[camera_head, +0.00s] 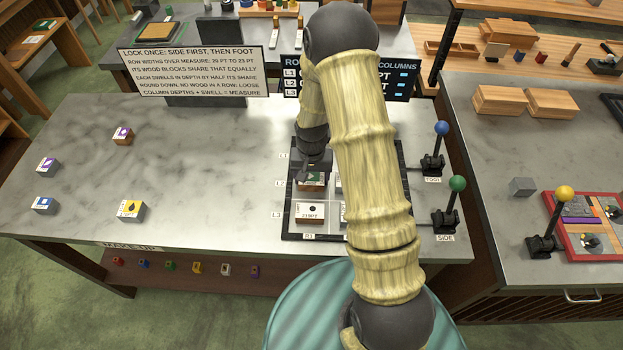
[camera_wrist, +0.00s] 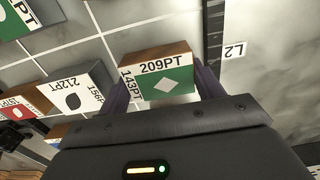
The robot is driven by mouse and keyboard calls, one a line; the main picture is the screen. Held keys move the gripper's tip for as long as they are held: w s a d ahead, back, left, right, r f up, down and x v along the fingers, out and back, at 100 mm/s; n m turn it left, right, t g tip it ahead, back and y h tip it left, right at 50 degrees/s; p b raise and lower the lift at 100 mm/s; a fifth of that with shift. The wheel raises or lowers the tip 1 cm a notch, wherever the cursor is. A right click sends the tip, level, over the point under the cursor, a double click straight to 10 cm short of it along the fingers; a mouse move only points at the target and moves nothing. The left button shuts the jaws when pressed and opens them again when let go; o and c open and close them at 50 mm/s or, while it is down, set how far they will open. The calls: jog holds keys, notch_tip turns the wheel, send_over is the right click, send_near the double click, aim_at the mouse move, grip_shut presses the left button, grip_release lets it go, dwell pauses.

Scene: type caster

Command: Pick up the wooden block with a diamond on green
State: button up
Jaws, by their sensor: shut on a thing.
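The wooden block with a white diamond on green (camera_wrist: 165,84) sits between the two fingers of my gripper (camera_wrist: 165,88) in the wrist view. It has brown wood on one side and the labels 209PT and 143PT. My gripper is shut on it, with a dark finger at each side. In the head view my gripper (camera_head: 314,164) points down at the left column of the dark-framed grid, and the block's green top (camera_head: 312,179) shows just below it, near the L2 label. I cannot tell whether the block is clear of the grid floor.
In the wrist view a 212PT block (camera_wrist: 75,92) and a red-faced block (camera_wrist: 17,108) stand nearby. A 231PT block (camera_head: 310,211) lies in row L3. Loose blocks (camera_head: 131,210) sit on the left table. Blue-knobbed (camera_head: 441,129) and green-knobbed (camera_head: 457,184) levers stand right of the grid.

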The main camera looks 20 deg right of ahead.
aim_at(312, 177)
jog(key=shift+r, duration=0.15)
notch_tip(312, 177, up, 10)
jog(key=shift+f+b, duration=0.1)
jog(key=shift+b, duration=0.9)
